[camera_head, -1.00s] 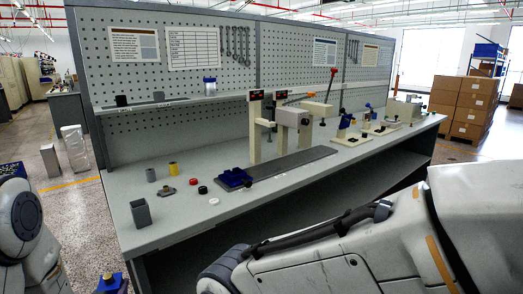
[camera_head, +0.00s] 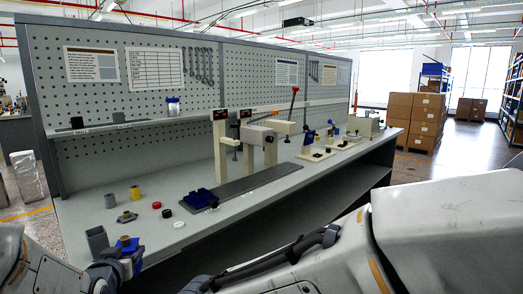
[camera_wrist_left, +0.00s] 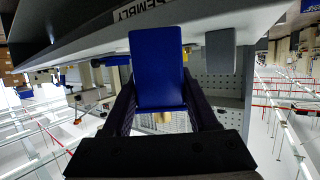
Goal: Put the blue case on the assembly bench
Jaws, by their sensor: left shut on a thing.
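The blue case (camera_head: 127,244), with a brass-coloured knob on top, is held by my left gripper (camera_head: 122,262) at the front left edge of the assembly bench (camera_head: 150,222). In the left wrist view the blue case (camera_wrist_left: 157,62) fills the space between the two dark fingers (camera_wrist_left: 160,108), which are shut on it. The bench front with its ASSEMBLY label shows close behind it. I cannot tell whether the case touches the bench. My right arm crosses the lower right of the head view; its gripper is out of view.
A grey open box (camera_head: 97,242) stands beside the case on the bench corner. Small cylinders and caps lie behind it. A press (camera_head: 222,150) stands further back. Bare bench top lies between.

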